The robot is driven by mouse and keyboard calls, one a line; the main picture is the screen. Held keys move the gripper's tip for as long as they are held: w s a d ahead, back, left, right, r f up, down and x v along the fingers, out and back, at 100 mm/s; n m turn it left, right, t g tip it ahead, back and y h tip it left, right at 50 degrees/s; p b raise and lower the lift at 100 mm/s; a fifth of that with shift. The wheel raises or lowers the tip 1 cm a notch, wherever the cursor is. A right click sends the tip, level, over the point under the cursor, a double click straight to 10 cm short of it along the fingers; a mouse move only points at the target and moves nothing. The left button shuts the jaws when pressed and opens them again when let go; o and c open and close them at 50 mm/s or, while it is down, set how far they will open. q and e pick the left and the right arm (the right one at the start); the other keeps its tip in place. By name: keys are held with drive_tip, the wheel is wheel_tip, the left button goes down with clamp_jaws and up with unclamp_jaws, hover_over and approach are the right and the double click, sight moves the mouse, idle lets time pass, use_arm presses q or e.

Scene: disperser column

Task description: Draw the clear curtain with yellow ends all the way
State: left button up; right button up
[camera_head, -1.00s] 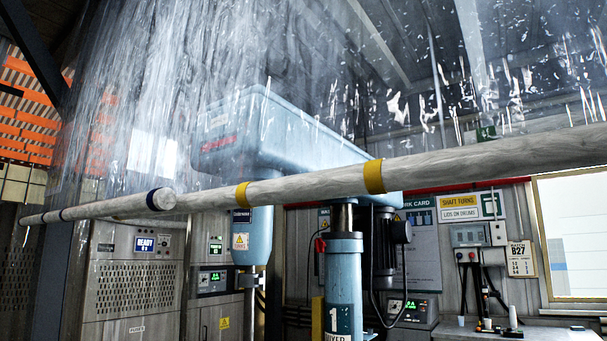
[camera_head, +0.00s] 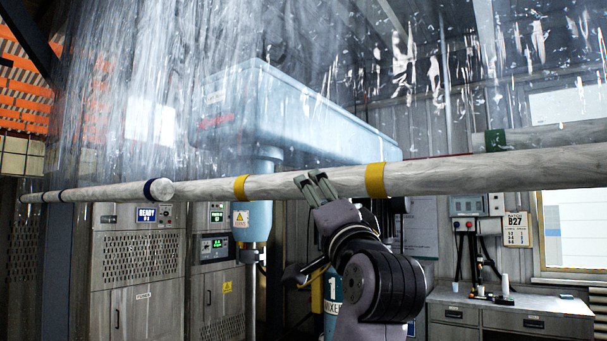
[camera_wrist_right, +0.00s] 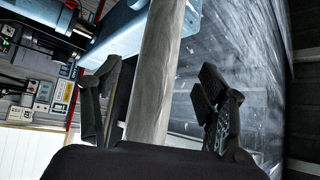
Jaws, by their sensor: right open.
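The clear curtain (camera_head: 330,75) hangs streaked and see-through over the upper part of the head view. Along its lower edge runs a pale round bar (camera_head: 450,177) with two yellow bands (camera_head: 375,181). My right gripper (camera_head: 317,187) is at this bar, between the yellow bands and closer to the right one. In the right wrist view the bar (camera_wrist_right: 160,75) runs between the open fingers of my right gripper (camera_wrist_right: 155,95), with a gap visible on each side. My left gripper is out of view.
A bar with navy bands (camera_head: 110,191) continues to the left. A bar with a green band (camera_head: 496,141) is behind at the right. Beyond the curtain stand a blue machine (camera_head: 290,115), grey cabinets (camera_head: 137,255) and a bench (camera_head: 515,308).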

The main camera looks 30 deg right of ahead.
drive_tip(key=p+x, duration=0.4)
drive_tip(key=x, duration=0.5)
drive_tip(key=shift+w+d+r+p, duration=0.15)
drive_tip(key=shift+w+p, duration=0.15)
clamp_jaws()
idle(0.4)
